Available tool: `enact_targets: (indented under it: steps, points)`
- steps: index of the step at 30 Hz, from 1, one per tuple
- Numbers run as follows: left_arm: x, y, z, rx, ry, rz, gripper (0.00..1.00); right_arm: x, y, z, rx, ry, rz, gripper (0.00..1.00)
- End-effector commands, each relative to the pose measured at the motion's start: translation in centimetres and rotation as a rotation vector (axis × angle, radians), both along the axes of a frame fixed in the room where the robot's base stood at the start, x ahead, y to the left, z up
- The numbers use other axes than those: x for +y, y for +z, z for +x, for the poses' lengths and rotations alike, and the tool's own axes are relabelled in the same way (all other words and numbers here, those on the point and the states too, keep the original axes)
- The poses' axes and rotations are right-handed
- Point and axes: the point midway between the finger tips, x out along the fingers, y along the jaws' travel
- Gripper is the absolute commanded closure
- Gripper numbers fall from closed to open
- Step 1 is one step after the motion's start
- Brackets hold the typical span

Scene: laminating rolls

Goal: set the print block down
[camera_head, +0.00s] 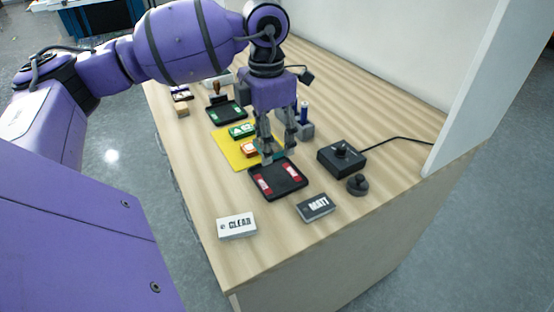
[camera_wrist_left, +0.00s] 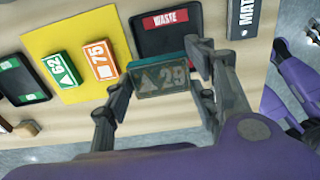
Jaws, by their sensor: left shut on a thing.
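My left gripper (camera_head: 278,152) is shut on a print block (camera_wrist_left: 160,80) with a grey face marked with a triangle and 29, and a teal edge. In the head view the fingers mostly hide this block. In the left wrist view it overlaps the near edge of the black tray with the red WASTE label (camera_wrist_left: 168,38). I cannot tell whether it touches anything below. The yellow mat (camera_head: 225,150) holds a green block (camera_wrist_left: 62,70) marked 62 and an orange block (camera_wrist_left: 100,60) marked 75. My right gripper is not in view.
A black tray with green labels (camera_head: 227,111) stands farther back. A white CLEAR box (camera_head: 237,227) and a dark MATT box (camera_head: 316,207) lie near the front edge. Bare wood lies left of the WASTE tray.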

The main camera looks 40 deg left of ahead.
Motion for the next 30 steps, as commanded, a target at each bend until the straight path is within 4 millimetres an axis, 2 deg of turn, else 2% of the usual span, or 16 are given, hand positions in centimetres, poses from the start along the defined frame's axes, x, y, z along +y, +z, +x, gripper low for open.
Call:
enact_targets:
  steps: [2,11,16,30]
  points:
    - [-0.9,-0.9,0.1,-0.001,-0.002,-0.003,0.72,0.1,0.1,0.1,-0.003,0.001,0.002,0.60]
    - [-2.5,-2.8,0.3,-0.001,-0.002,-0.003,0.72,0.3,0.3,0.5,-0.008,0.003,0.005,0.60]
    - [-2.3,-5.5,0.2,0.001,0.001,-0.001,0.72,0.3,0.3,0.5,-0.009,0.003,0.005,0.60]
    - [-2.2,-6.4,0.2,-0.001,0.000,0.000,0.72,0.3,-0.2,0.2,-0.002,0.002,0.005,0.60]
